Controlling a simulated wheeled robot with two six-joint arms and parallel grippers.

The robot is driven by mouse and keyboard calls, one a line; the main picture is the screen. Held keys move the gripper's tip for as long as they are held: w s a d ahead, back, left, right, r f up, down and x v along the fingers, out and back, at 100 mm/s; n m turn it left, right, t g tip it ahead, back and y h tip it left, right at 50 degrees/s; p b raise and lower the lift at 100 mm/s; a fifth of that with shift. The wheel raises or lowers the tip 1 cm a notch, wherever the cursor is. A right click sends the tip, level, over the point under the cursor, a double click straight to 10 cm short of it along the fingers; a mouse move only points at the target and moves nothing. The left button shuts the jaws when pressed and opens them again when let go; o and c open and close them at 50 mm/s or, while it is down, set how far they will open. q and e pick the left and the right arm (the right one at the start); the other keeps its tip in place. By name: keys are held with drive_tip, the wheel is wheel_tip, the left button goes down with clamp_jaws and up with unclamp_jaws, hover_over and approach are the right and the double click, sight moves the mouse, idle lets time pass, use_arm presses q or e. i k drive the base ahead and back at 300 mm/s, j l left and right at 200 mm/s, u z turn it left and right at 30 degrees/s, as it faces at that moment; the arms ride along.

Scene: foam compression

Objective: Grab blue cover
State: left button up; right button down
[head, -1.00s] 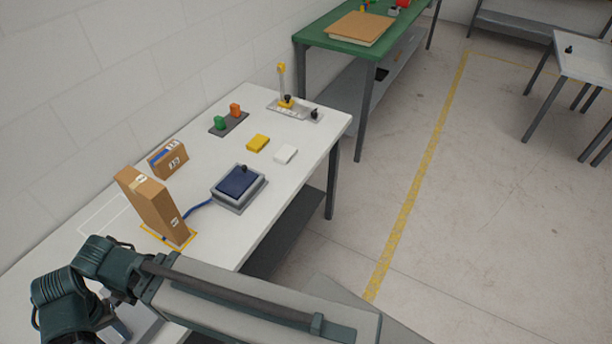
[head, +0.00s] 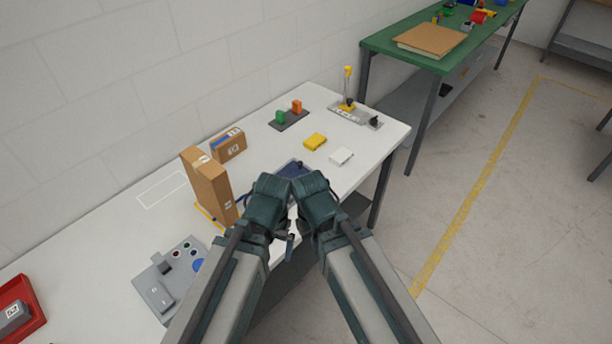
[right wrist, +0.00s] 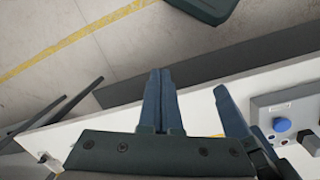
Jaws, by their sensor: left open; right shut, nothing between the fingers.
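The dark blue square cover (head: 292,168) lies on its grey base on the white table in the head view. My two arms, meeting at the picture's centre, hide its lower part. My left gripper (head: 290,247) points down below the arms, near the table's front edge and apart from the cover; it is open. A blue finger of it seems to show in the right wrist view (right wrist: 233,112). My right gripper (right wrist: 156,100) is shut and empty in the right wrist view, over the table edge. The cover is not seen in that view.
A tall cardboard box (head: 208,187) stands left of the cover, with a small box (head: 228,146) behind it. A grey panel (head: 157,288) with a blue button is at lower left. Yellow (head: 315,141) and white (head: 341,156) blocks lie beyond the cover.

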sight(295, 170)
drive_tip(key=l+u, duration=0.4)
drive_tip(key=k+l+u, duration=0.1)
drive_tip(key=l+u, duration=0.35)
